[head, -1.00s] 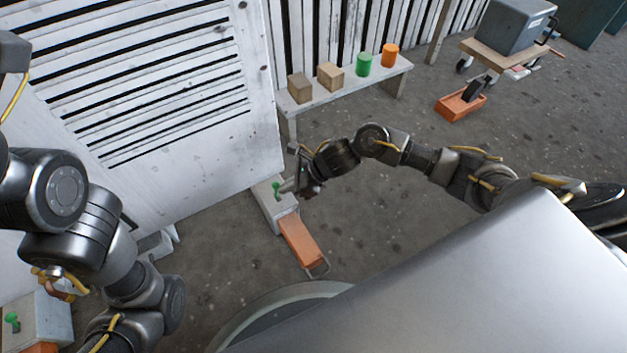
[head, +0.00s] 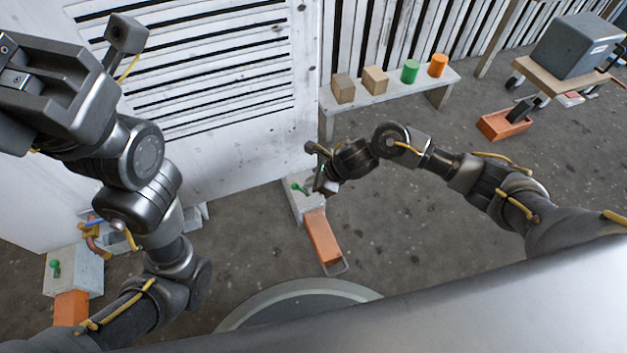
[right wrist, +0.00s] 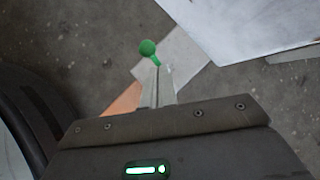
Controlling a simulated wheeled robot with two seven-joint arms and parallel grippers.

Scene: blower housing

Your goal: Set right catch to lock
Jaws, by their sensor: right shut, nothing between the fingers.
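The right catch is a pale block (head: 296,207) on the floor beside the white louvred panel, with a green knobbed lever (head: 299,189) on top and an orange pedal (head: 322,238) in front. The lever leans to the left in the head view. My right gripper (head: 317,185) is shut and empty, just right of the lever. In the right wrist view the shut fingertips (right wrist: 158,88) lie close below the green lever (right wrist: 149,50); whether they touch is unclear. My left gripper (head: 40,85) is raised at the upper left; its fingers are not clearly visible.
Another pale block (head: 85,275) with an upright green lever (head: 55,268) stands at lower left. The white louvred panel (head: 200,150) rises behind the catches. A bench (head: 400,92) holds two brown blocks, a green and an orange cylinder.

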